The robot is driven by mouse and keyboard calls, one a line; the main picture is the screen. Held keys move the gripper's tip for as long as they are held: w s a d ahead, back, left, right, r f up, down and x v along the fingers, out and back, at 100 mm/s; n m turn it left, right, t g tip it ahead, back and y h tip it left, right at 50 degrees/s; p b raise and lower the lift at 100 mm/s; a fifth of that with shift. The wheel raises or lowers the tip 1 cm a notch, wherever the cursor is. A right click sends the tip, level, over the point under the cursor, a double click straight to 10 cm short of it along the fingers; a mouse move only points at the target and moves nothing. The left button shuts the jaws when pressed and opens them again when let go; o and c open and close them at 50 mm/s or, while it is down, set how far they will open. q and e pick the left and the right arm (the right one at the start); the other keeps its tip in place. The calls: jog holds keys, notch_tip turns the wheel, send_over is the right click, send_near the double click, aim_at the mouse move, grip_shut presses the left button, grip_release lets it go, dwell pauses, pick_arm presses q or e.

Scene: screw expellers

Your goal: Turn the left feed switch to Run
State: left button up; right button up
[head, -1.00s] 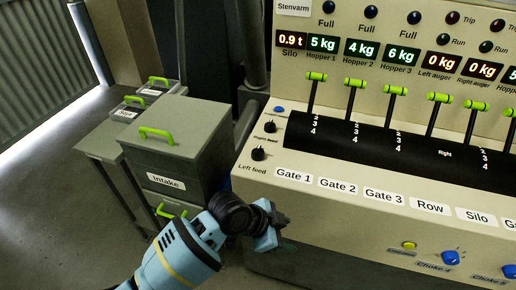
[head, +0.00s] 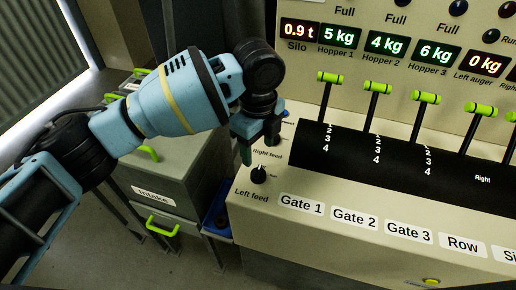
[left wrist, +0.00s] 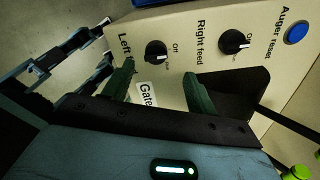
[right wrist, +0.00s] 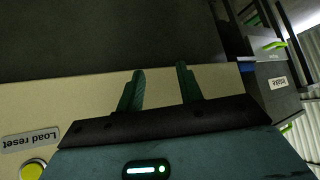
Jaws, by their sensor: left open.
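The left feed switch (head: 258,174) is a black round knob on the left end of the cream console's sloped top, above the "Left feed" label. It also shows in the left wrist view (left wrist: 156,52), with a small "Off" mark beside it. Its exact pointer setting is too small to tell. The similar right feed knob (left wrist: 232,42) is beside it. My left gripper (head: 257,145) is open and empty, just above and behind the left feed switch, apart from it; its green fingers (left wrist: 160,88) show below the knob in the left wrist view. My right gripper (right wrist: 160,87) is open and empty.
A row of green-handled gate levers (head: 378,87) stands right of the knobs. A blue auger reset button (left wrist: 295,33) is beyond the right feed knob. The grey intake cabinet (head: 150,183) stands left of the console. A yellow load reset button (right wrist: 31,170) is near my right gripper.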

aim_at(258, 171)
pick_arm(q)
jog(key=shift+s+r, duration=0.1)
jog(key=shift+s, duration=0.4)
jog(key=shift+f, duration=0.35)
notch_tip(258, 171, down, 7)
jog(key=shift+r, duration=0.1)
pick_arm(e)
jog(key=s, duration=0.1)
jog(key=s+f, duration=0.1)
jog(key=s, duration=0.1)
jog(key=shift+f, duration=0.1)
